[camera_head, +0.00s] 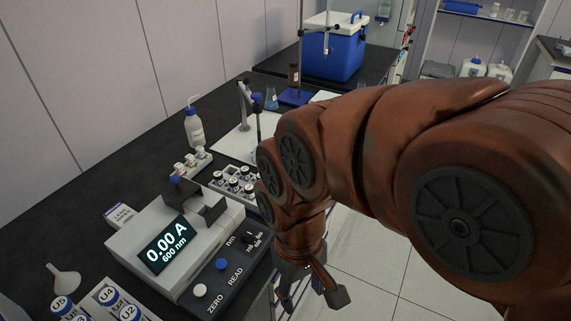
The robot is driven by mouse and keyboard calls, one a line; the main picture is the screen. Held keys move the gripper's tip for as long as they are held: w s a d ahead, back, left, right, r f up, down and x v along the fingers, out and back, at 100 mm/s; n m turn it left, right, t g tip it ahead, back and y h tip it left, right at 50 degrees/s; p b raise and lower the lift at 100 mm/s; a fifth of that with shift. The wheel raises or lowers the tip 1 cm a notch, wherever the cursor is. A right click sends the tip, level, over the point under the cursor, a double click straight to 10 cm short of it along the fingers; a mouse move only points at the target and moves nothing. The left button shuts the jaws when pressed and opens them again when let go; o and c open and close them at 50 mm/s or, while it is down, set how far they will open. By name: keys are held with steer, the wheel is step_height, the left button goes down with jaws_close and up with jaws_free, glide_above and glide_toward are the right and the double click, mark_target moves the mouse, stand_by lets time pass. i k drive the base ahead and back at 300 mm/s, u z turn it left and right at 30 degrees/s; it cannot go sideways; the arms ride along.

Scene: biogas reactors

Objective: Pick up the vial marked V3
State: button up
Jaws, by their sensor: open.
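No label reading V3 can be made out. A rack (213,182) of dark-topped vials (233,184) with pale cap marks stands on the bench behind the photometer; these marks are too small to read, and my arm may hide part of the rack. My gripper (312,301) hangs at the lower middle, fingers down, open with nothing seen between the fingers. It is right of the photometer, by the bench's front edge, and nearer to me than the dark-topped vials.
The photometer (150,224) shows 0.00 A, 600 nm. Blue-and-white caps marked U (109,296) and a funnel (64,279) are at the lower left. A wash bottle (194,129), stirrer stand (243,115) and blue cooler (333,56) stand farther back. Floor (400,285) is clear at right.

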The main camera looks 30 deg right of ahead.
mark_target(245, 171)
steer(key=z, duration=0.2)
steer(key=k, duration=0.5)
steer(key=z, duration=1.1)
steer(key=i, duration=0.95)
steer(key=u, duration=2.4)
